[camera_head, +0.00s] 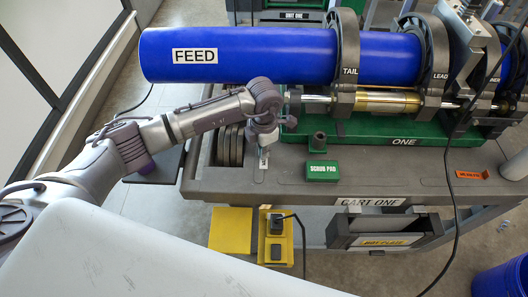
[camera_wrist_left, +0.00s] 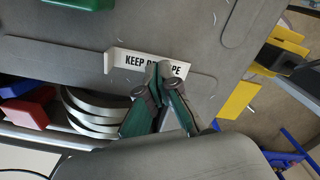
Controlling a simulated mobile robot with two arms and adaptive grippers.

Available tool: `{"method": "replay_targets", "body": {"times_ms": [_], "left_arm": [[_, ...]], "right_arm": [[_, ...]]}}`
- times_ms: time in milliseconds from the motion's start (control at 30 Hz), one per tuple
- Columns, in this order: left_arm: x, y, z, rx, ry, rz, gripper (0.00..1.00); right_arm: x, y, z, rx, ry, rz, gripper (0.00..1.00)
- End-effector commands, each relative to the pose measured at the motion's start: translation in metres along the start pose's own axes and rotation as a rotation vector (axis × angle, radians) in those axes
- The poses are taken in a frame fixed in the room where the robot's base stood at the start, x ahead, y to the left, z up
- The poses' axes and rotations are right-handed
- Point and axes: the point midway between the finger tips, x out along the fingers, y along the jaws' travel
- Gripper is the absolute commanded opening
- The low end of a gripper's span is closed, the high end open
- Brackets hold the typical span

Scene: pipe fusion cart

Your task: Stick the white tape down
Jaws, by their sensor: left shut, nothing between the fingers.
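A white strip of tape (camera_wrist_left: 133,61) with black lettering lies on the grey cart top in the left wrist view. Its left end looks slightly raised or folded; I cannot tell how far. My left gripper (camera_wrist_left: 163,70) is shut and empty, with its fingertips over the right part of the strip, covering some letters. I cannot tell whether they touch it. In the head view my left gripper (camera_head: 264,147) points down at the cart's left part, and a small piece of the white tape (camera_head: 264,163) shows beneath it. My right gripper is not in view.
A blue pipe (camera_head: 260,55) in dark clamps runs behind. Curved grey rings (camera_head: 230,145) stand left of the gripper. A black cable (camera_head: 455,190) hangs at the right.

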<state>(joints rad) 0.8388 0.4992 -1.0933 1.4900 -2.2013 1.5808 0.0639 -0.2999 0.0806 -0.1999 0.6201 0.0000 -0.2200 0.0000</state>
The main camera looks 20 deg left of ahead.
Motion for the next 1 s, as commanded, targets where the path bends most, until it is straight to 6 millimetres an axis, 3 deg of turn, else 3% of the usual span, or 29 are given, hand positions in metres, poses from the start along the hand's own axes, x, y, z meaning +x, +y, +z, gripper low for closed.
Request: {"method": "replay_targets", "body": {"times_ms": [1000], "left_arm": [[0.015, 0.000, 0.000, 0.000, 0.001, 0.000, 0.00]], "right_arm": [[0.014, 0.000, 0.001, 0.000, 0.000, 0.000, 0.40]]}}
